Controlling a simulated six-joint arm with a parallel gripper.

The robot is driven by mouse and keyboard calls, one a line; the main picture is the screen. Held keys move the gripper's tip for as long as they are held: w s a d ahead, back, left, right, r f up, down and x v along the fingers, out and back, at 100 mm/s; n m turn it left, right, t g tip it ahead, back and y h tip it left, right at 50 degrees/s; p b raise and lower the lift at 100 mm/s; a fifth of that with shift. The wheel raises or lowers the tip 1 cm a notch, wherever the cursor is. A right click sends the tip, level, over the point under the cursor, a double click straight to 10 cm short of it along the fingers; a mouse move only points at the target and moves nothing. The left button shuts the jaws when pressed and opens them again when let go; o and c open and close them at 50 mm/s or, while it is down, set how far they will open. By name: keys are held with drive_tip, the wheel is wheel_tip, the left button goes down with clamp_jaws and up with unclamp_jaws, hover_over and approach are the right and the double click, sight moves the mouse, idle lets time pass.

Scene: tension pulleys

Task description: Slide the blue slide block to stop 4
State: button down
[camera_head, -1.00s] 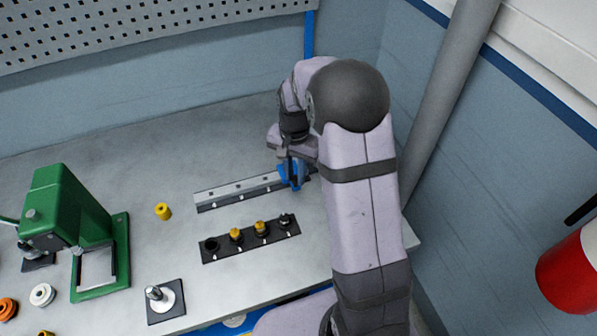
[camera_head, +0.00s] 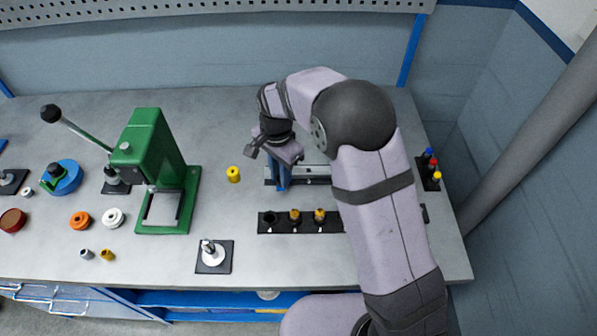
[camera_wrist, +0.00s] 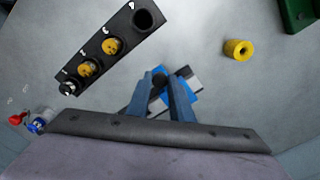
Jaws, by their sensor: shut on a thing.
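The blue slide block (camera_head: 282,173) sits on the slide rail (camera_head: 315,170), near the rail's left end. It also shows as bright blue in the wrist view (camera_wrist: 183,97), between and beyond my gripper's fingers. My gripper (camera_wrist: 160,78) is shut on the block, reaching down from above; in the head view my gripper (camera_head: 281,184) partly covers it. In the earlier head view the rail's left end bears stop mark 4. The stop marks around the block are now hidden or too small to read, so I cannot tell whether it is exactly at stop 4.
A black numbered holder (camera_head: 283,229) with yellow parts lies in front of the rail. A yellow bushing (camera_head: 233,174) stands to the left, then a green press (camera_head: 160,165). Coloured small parts (camera_head: 430,165) stand at the right. Bench between rail and press is mostly clear.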

drive_tip(key=shift+a, duration=0.25)
drive_tip(key=shift+r, duration=0.1)
drive_tip(key=c, duration=1.6)
unclamp_jaws()
drive_tip(key=shift+a, duration=0.15)
drive_tip(key=shift+r+b, duration=1.25)
drive_tip(key=shift+r, duration=2.35)
drive_tip(key=shift+s+d, duration=0.15)
drive_tip(key=shift+d, duration=0.3)
drive_tip(key=s+d+f+n, duration=0.1)
drive_tip(key=s+d+n, duration=0.2)
drive_tip(key=s+d, duration=0.3)
drive_tip(key=s+d+f+n, duration=0.2)
drive_tip(key=s+d+n, duration=0.1)
drive_tip(key=s+d, duration=0.3)
drive_tip(key=s+d+f+n, duration=0.2)
drive_tip(key=s+d+n, duration=0.1)
drive_tip(key=s+d, duration=0.4)
drive_tip(key=shift+s+f, duration=0.1)
drive_tip(key=shift+s, duration=0.55)
